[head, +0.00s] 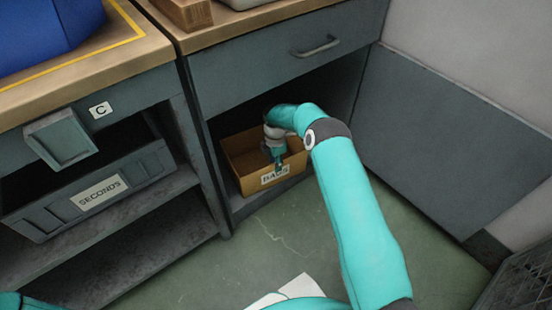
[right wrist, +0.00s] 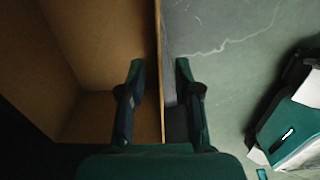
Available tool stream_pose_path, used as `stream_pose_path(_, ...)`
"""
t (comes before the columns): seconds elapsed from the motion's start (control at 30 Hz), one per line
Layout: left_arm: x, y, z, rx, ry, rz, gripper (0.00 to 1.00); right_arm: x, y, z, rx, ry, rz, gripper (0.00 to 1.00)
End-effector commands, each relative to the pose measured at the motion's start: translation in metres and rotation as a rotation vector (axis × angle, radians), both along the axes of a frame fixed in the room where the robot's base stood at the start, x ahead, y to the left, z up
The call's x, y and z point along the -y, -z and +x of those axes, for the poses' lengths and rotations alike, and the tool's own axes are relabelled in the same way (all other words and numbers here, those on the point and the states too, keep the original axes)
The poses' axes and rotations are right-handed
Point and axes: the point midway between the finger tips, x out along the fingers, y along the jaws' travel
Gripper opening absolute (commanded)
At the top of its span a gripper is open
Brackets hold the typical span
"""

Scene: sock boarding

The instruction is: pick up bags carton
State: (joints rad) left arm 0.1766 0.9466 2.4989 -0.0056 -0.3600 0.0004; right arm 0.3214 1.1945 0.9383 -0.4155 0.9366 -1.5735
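The bags carton (head: 250,186) is an open brown box with a white label reading "BAGS" on its front. It sits in the open bay under the drawer. My right gripper (head: 278,166) is at the carton's front wall, partly covering the label. In the right wrist view, the open fingers of my right gripper (right wrist: 160,72) stand on either side of the carton's thin wall (right wrist: 158,25), one inside and one outside. Gaps show between wall and fingers. The carton looks empty where its inside shows. My left gripper is out of the picture.
A grey bin (head: 88,192) labelled "SECONDS" sits on the shelf to the left. The drawer (head: 285,60) above the bay is shut. A grey panel (head: 440,140) stands at the right. Green floor (head: 200,270) is open in front. A dark crate (head: 520,285) shows at the lower right.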

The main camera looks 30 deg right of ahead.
Motion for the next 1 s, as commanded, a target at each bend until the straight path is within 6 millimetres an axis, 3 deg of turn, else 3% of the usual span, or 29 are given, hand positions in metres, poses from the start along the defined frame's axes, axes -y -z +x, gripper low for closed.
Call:
stream_pose_path(0.03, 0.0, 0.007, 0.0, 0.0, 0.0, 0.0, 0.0, 0.0, 0.012, -0.001, -0.002, 0.0, 0.0, 0.33)
stream_pose_path(0.2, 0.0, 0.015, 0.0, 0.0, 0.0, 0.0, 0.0, 0.0, 0.031, 0.0, -0.001, 0.0, 0.0, 0.33)
stream_pose_path(0.57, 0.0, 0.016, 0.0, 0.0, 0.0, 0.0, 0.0, 0.0, 0.036, 0.0, 0.0, 0.0, 0.0, 0.33)
stream_pose_path(0.6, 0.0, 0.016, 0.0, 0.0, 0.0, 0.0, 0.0, 0.0, 0.036, 0.0, 0.0, 0.0, 0.0, 0.32)
stream_pose_path(0.8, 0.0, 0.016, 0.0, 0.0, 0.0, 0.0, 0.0, 0.0, 0.036, 0.0, 0.0, 0.0, 0.0, 0.0)
stream_pose_path(1.0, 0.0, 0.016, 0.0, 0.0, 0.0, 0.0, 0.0, 0.0, 0.036, 0.0, 0.0, 0.0, 0.0, 0.0)
